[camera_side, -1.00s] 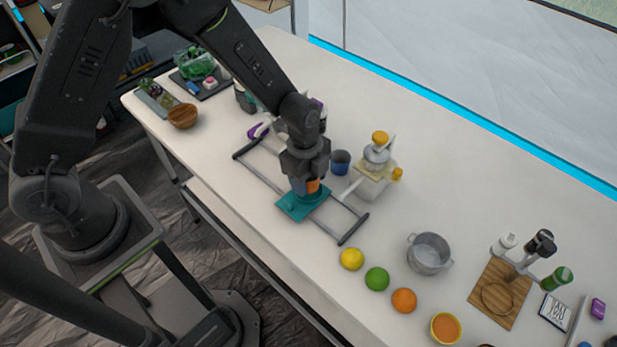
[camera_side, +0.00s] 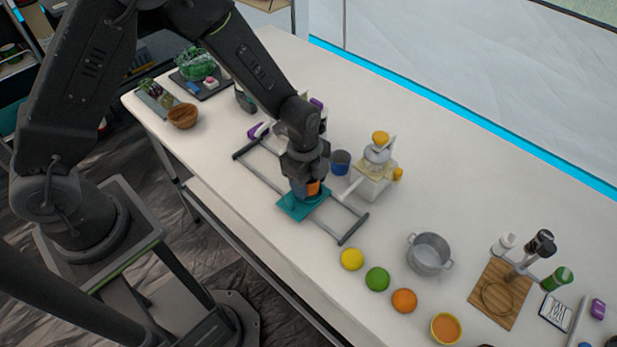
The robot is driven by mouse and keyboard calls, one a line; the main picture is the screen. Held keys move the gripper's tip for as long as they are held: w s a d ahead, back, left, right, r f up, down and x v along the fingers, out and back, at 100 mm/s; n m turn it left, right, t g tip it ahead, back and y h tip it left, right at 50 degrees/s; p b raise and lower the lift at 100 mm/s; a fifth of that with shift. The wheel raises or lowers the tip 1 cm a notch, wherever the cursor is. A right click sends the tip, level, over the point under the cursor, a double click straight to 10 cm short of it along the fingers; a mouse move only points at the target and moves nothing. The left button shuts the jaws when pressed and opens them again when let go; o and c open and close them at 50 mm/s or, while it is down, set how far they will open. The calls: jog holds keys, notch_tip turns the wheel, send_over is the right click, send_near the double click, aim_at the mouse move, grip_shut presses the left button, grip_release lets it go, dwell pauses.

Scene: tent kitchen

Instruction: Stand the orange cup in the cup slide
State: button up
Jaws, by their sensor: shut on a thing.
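The orange cup (camera_side: 313,188) is held in my gripper (camera_side: 308,187), which points down and is shut on it. Only part of the cup's orange side shows between the dark fingers. The cup slide has a teal plate (camera_side: 291,207) on two grey rails with dark end bars (camera_side: 353,229). The cup is over the teal plate, low and close to its surface. Whether the cup's base touches the plate is hidden by the gripper.
A blue cup (camera_side: 340,162) and a juice press (camera_side: 374,179) stand just right of my gripper. A wooden bowl (camera_side: 183,116) is far left.

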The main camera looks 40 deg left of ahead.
jog(key=shift+f, duration=0.4)
jog(key=o, duration=0.4)
jog(key=shift+o, duration=0.2)
jog(key=shift+r, duration=0.1)
notch_tip(320, 180, up, 11)
jog(key=a, duration=0.1)
dwell(0.7)
